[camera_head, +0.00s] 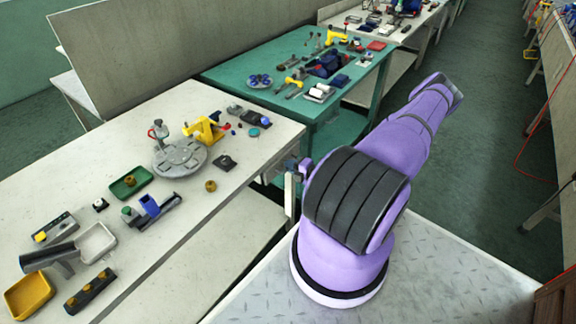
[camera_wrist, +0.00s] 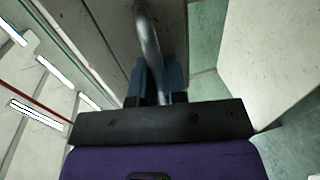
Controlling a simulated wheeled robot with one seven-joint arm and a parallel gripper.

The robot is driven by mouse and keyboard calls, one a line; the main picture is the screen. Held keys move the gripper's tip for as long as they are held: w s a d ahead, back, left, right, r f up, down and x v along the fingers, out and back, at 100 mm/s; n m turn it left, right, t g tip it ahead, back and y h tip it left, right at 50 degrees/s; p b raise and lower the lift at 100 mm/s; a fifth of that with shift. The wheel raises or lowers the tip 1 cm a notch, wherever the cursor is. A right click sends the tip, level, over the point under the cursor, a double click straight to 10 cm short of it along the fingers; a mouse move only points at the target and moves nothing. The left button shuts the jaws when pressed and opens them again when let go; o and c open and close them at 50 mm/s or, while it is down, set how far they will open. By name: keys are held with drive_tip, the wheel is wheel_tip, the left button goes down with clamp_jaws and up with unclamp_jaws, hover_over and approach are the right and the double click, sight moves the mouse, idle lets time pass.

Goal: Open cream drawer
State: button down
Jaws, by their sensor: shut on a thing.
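In the wrist view my gripper (camera_wrist: 158,85), with dark blue fingers, is shut around a rounded grey metal bar handle (camera_wrist: 148,38). The bar runs away from the fingers toward the top edge. A shaded grey-beige panel (camera_wrist: 105,30) lies behind and to the left of the bar; it looks like the drawer front, but I cannot tell how far the drawer stands out. A narrow pale upright (camera_head: 290,195) shows at the end of the near workbench, left of my arm.
The near pale workbench (camera_head: 235,185) holds a grey round plate (camera_head: 180,158), a yellow clamp-like part (camera_head: 205,128), a green tray (camera_head: 131,183) and a yellow tray (camera_head: 29,296). A green table (camera_head: 285,50) with tools stands beyond. Open floor (camera_head: 480,150) lies at the right.

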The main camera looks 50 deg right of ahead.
drive_tip(key=f+v, duration=0.3)
drive_tip(key=v, duration=1.2)
drive_tip(key=shift+s, duration=0.65)
drive_tip(key=shift+r, duration=0.1)
drive_tip(key=c, duration=1.2)
unclamp_jaws()
drive_tip(key=v, duration=1)
drive_tip(key=shift+s, duration=0.4)
drive_tip(key=shift+d+r, duration=0.1)
